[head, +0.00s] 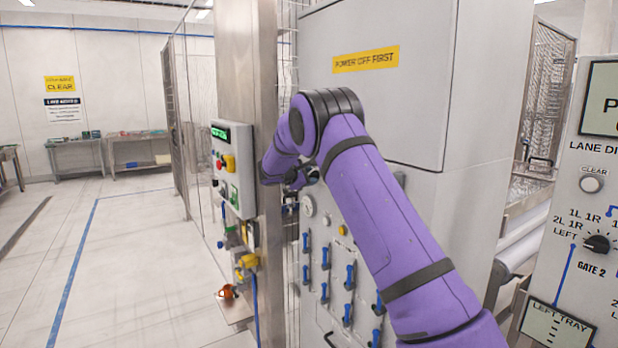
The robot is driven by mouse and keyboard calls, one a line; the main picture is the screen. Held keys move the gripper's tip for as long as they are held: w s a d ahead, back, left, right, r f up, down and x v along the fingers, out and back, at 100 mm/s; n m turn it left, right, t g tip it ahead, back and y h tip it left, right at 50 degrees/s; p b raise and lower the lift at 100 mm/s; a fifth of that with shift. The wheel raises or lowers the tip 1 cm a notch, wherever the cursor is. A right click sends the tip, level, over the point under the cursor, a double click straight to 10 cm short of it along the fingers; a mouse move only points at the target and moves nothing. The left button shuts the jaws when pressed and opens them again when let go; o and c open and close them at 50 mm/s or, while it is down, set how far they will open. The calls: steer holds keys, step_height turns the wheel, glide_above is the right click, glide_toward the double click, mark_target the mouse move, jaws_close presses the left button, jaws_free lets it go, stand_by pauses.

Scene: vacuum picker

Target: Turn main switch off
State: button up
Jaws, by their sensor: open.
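A grey cabinet (420,100) with a yellow "POWER OFF FIRST" label (366,59) stands in front of me. My purple arm crosses it and hides part of its front. My gripper (311,176) is a small dark shape at the arm's end, close to the cabinet's left side; it is open, and I see nothing held in it. I cannot make out a main switch for certain; it may be behind my arm. A pale round fitting (308,206) shows just below the gripper, and its setting is too small to read.
Several blue-handled levers (349,278) sit low on the cabinet. A control box (232,168) with a green display and red and yellow controls is on the steel post (262,60) at left. A lane panel (570,230) stands at right. The floor at left is clear.

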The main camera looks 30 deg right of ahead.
steer(key=shift+d, duration=0.1)
steer(key=c, duration=0.6)
